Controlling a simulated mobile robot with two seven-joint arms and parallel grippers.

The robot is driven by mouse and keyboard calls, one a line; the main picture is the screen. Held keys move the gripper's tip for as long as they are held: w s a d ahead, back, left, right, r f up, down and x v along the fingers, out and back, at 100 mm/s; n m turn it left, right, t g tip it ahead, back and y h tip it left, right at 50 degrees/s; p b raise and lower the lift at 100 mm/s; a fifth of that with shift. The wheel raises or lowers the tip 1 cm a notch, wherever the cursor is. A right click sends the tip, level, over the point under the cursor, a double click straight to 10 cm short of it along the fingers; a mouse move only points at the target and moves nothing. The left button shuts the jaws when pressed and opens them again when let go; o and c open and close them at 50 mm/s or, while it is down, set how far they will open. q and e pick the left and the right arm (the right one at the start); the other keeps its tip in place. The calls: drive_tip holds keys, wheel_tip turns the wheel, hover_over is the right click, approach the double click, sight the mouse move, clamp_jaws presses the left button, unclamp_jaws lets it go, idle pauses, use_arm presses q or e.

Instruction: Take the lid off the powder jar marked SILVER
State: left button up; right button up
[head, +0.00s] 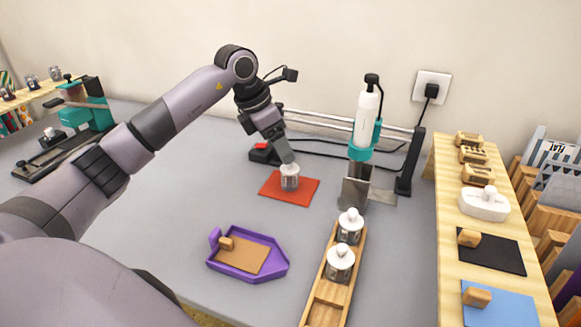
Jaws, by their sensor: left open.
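A small glass jar (290,183) with a white top stands upright on a red mat (269,187). My left gripper (287,162) is open and points down right at the top of this jar. It hides part of the top, and I cannot tell whether the fingers touch it. Two similar jars with white knobbed lids, a far one (349,232) and a near one (340,267), stand in a wooden rack (327,294). The jar labels are too small to read, so I cannot tell which is marked SILVER. My right gripper is not in view.
A purple tray (281,266) lies in front of the red mat. A white and teal tool (366,122) stands upright behind the rack, near a metal rail frame. A wooden shelf (447,235) with stamps and pads is at right. The grey table is clear left of the mat.

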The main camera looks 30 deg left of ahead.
sight(292, 169)
use_arm(q)
drive_tip(key=x, duration=0.5)
drive_tip(key=shift+s+d, duration=0.1)
drive_tip(key=shift+d, duration=0.1)
drive_tip(key=c, duration=1.1)
